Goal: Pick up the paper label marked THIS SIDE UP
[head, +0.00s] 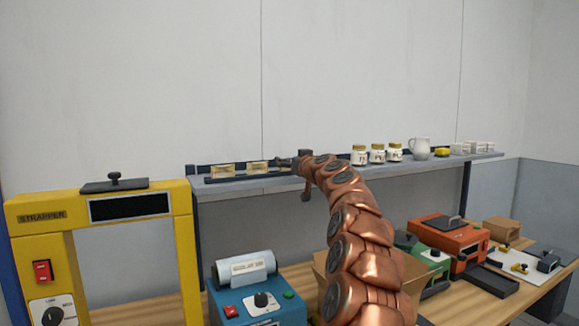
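Small cream paper labels stand in a dark rack (235,179) at the left end of the wall shelf. The left label (222,171) and the label to its right (257,167) show clearly. Their print is too small to read, so I cannot tell which is marked THIS SIDE UP. My gripper (284,162) is at the right end of the rack, close to the right-hand label. It is small and dark here, and its fingers are not clear. I cannot tell whether it touches or holds anything. My copper arm hides part of the shelf behind it.
Labelled jars (377,154), a white jug (420,148), a yellow block (442,152) and white cups (472,148) stand along the shelf (440,160). Below are a yellow strapper (130,187), a blue machine (258,300), an orange machine (447,238) and a cardboard box (501,229).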

